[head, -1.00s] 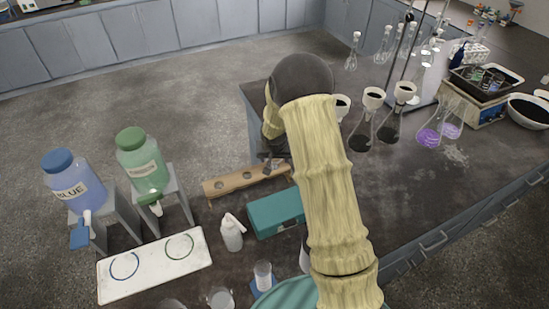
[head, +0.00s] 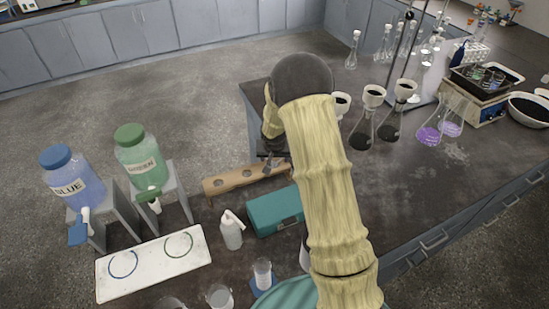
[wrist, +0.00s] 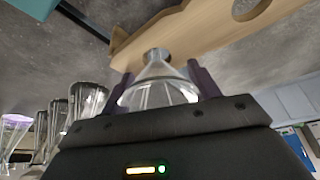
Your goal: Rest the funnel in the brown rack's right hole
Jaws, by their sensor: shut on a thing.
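The funnel (wrist: 158,90) is clear, and it sits between the two dark fingers of my gripper (wrist: 160,84) in the wrist view. My gripper is shut on it. Its narrow end points at the brown wooden rack (wrist: 200,38), where a round grey spot lines up with it. I cannot tell whether the stem is inside a hole or just above it. In the head view the rack (head: 228,184) shows two open holes to the left. My gripper (head: 270,163) is at the rack's right end, where my arm partly hides it.
A teal box (head: 272,210) stands just in front of the rack. A white wash bottle (head: 231,230) is left of the box. Blue (head: 72,180) and green (head: 140,158) dispensers stand on grey stands at left. Flasks with funnels (head: 366,125) stand to the right.

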